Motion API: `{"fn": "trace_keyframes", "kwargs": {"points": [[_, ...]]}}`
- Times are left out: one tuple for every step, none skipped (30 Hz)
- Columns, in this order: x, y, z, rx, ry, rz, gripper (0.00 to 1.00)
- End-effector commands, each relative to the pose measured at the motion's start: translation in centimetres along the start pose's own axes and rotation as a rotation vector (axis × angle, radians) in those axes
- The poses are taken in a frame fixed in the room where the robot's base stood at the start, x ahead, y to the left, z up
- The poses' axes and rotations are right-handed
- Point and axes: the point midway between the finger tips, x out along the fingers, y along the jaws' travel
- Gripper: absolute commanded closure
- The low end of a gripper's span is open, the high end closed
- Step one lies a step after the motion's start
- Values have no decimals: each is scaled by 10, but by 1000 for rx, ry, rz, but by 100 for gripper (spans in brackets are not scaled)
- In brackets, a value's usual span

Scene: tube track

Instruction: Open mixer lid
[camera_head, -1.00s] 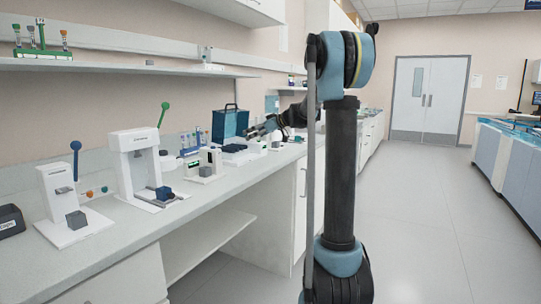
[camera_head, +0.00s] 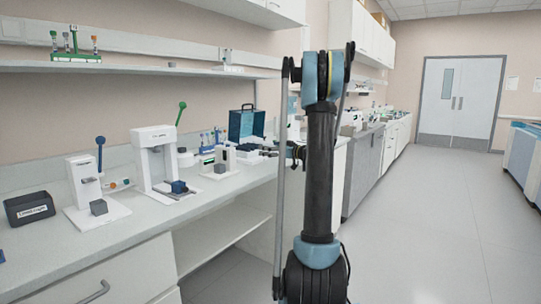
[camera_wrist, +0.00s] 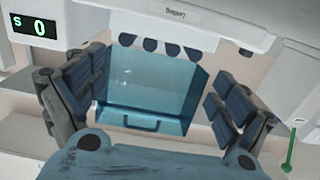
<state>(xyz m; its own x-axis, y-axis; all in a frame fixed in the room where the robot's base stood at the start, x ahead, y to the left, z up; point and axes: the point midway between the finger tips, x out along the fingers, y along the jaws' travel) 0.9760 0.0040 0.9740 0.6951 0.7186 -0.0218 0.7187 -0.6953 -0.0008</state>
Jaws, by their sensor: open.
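My gripper (camera_head: 266,152) reaches left over the counter in the head view, small and partly blurred. In the wrist view my gripper (camera_wrist: 158,95) is open, its dark segmented fingers spread left and right with nothing between them touching. A translucent blue box (camera_wrist: 150,85) with a handle shows between and beyond the fingers; it looks like the teal box (camera_head: 247,123) at the back of the counter. A white device (camera_wrist: 140,22) with an upside-down label and dark round spots lies across the top of the wrist view. I cannot tell for sure which thing is the mixer or its lid.
A display reading 0 (camera_wrist: 36,27) is at the wrist view's upper left. White stands with a green-knobbed lever (camera_head: 181,107) and a blue-knobbed lever (camera_head: 100,142) and a black labelled box (camera_head: 29,208) occupy the counter's left. The floor (camera_head: 420,230) at right is clear.

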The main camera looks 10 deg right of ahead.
Motion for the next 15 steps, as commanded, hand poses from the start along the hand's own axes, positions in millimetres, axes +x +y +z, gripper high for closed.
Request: {"fn": "trace_keyframes", "kwargs": {"points": [[-7, 8, 4, 0, 15, 12, 6], [-11, 12, 6, 0, 26, 18, 6], [-18, 11, 4, 0, 25, 18, 6], [-22, 11, 4, 0, 24, 18, 6], [-27, 11, 4, 0, 23, 19, 6], [-33, 11, 5, 0, 23, 18, 6], [-38, 11, 5, 0, 23, 18, 6], [-42, 11, 5, 0, 23, 19, 6], [-48, 12, 5, 0, 22, 20, 6], [-53, 12, 5, 0, 22, 19, 6], [-57, 11, 5, 0, 22, 19, 6], [-63, 11, 5, 0, 22, 19, 6], [-67, 11, 5, 0, 22, 20, 6], [-70, 11, 6, 0, 22, 19, 6], [-75, 10, 6, 0, 22, 18, 6]]}}
